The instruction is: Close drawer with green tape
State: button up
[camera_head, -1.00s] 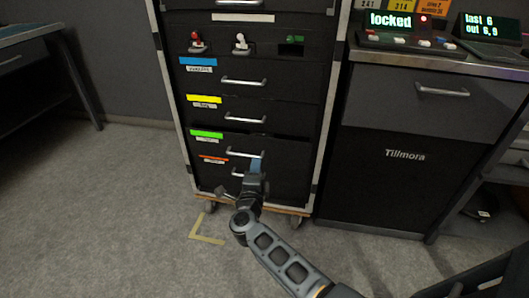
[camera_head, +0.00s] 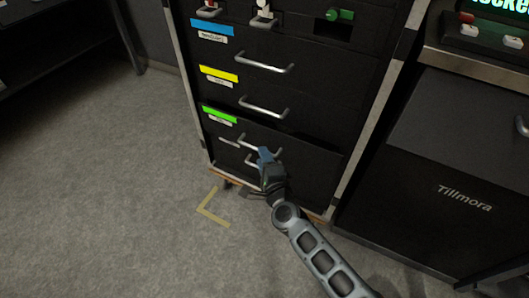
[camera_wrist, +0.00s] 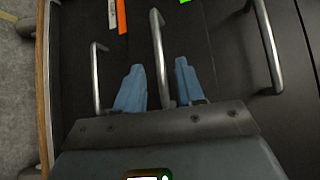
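The drawer with green tape (camera_head: 220,115) is low in the black cabinet in the head view. Its front stands out a little from the drawer above, with a dark gap along its top edge. The green tape also shows at the top of the wrist view (camera_wrist: 185,1). My gripper (camera_wrist: 160,75) is at this drawer, its two blue fingers apart. In the head view my gripper partly hides the handle and drawer front.
Drawers with blue tape (camera_head: 212,28) and yellow tape (camera_head: 219,74) are above. An orange-taped drawer (camera_wrist: 121,16) is below. A Tillmora cabinet (camera_head: 465,198) stands at the right. The carpet (camera_head: 110,200) at the left is clear, with a yellow corner mark (camera_head: 208,208).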

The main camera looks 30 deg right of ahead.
jog(key=w, duration=0.1)
jog(key=w+b, duration=0.1)
jog(key=w, duration=0.1)
jog(key=shift+w+d+f, duration=0.15)
jog(key=shift+f, duration=0.05)
grip_shut()
dwell(0.5)
